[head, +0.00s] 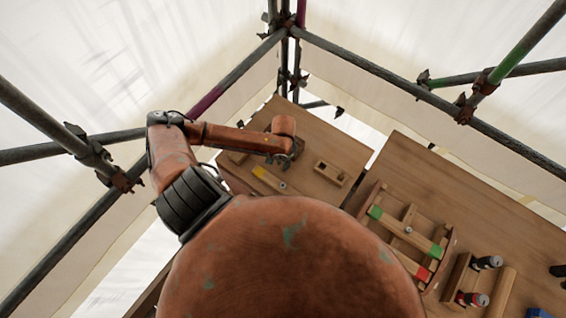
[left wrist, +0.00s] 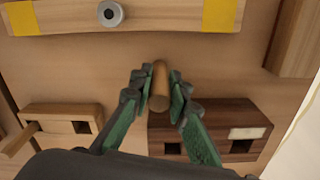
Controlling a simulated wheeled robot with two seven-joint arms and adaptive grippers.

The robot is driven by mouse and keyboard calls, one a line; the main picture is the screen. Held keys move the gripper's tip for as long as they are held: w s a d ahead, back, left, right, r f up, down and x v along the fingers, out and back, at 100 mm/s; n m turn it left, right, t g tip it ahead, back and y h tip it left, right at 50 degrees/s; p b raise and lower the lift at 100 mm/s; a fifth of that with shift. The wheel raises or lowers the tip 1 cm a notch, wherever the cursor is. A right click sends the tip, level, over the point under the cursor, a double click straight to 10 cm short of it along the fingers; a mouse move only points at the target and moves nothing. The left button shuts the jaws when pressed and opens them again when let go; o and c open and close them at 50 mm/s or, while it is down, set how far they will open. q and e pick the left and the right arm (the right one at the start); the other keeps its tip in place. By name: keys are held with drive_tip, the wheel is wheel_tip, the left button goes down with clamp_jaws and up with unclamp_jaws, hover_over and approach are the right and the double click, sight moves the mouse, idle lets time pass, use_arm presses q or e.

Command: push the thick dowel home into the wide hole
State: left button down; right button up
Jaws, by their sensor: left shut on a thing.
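My left gripper (left wrist: 160,92) is shut on a thick round wooden dowel (left wrist: 159,102), whose near end faces the wrist camera. In the head view my left gripper (head: 290,153) is over the far left table, and the dowel cannot be made out there. In the left wrist view a dark wood block (left wrist: 215,118) with two square openings and a pale label lies just beyond the dowel to the right. A lighter block (left wrist: 62,112) with two dark openings lies to the left; it also shows in the head view (head: 332,172). I cannot tell which opening is the wide hole. My right gripper does not show.
A wooden bar with yellow ends (left wrist: 140,18) and a grey bolt lies along the top of the wrist view. A pale peg (left wrist: 20,138) is beside the light block. On the right table are a wooden frame (head: 408,235) and cans (head: 487,262). Scaffold poles surround the tables.

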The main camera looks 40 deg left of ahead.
use_arm(q)
drive_tip(key=shift+f, duration=0.1)
drive_tip(key=c, duration=1.8)
unclamp_jaws()
drive_tip(key=shift+c, duration=0.2)
